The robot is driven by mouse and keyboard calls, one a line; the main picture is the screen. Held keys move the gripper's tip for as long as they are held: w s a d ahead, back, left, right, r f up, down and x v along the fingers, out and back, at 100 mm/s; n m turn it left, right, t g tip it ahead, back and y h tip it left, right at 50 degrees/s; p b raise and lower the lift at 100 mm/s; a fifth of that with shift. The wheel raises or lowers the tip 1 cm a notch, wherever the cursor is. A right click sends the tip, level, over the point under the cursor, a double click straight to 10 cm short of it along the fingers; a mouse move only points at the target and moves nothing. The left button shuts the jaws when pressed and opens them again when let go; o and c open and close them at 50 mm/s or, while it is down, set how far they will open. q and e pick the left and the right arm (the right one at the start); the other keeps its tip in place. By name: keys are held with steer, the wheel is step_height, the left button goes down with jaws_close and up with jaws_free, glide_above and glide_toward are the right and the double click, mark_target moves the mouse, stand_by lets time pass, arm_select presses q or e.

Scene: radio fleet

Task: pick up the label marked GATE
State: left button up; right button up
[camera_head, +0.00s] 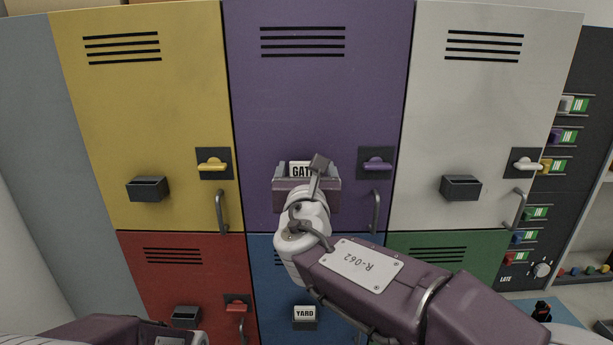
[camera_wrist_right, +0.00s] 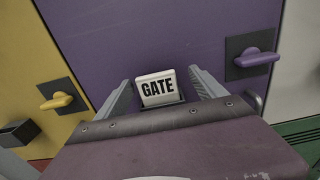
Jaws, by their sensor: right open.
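The white GATE label (camera_head: 299,168) stands in a small holder on the purple locker door (camera_head: 318,100). In the right wrist view the label (camera_wrist_right: 157,88) sits upright between the two grey fingers, with space on both sides. My right gripper (camera_wrist_right: 160,90) is open around it and does not appear to touch it. In the head view the right gripper (camera_head: 300,172) is in front of the holder, and the wrist hides most of the holder. Part of my left arm shows at the bottom left; its fingers are not in view.
Yellow (camera_head: 150,110) and white (camera_head: 480,100) lockers flank the purple one, each with an empty-looking dark holder. A YARD label (camera_head: 305,314) sits in the blue locker's holder below. The purple latch (camera_head: 377,165) and handle (camera_head: 374,210) stick out right of the gripper.

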steer(key=shift+a, duration=0.15)
steer(key=shift+c, duration=0.3)
steer(key=shift+s+a, duration=0.1)
steer(key=shift+a, duration=0.1)
steer(key=c, duration=0.5)
steer(key=shift+s+a, duration=0.1)
steer(key=shift+s, duration=0.05)
steer(key=c, duration=0.9)
arm_select(q)
steer(key=shift+s+a, duration=0.1)
steer(key=shift+a, duration=0.1)
arm_select(e)
steer(key=shift+d, duration=0.25)
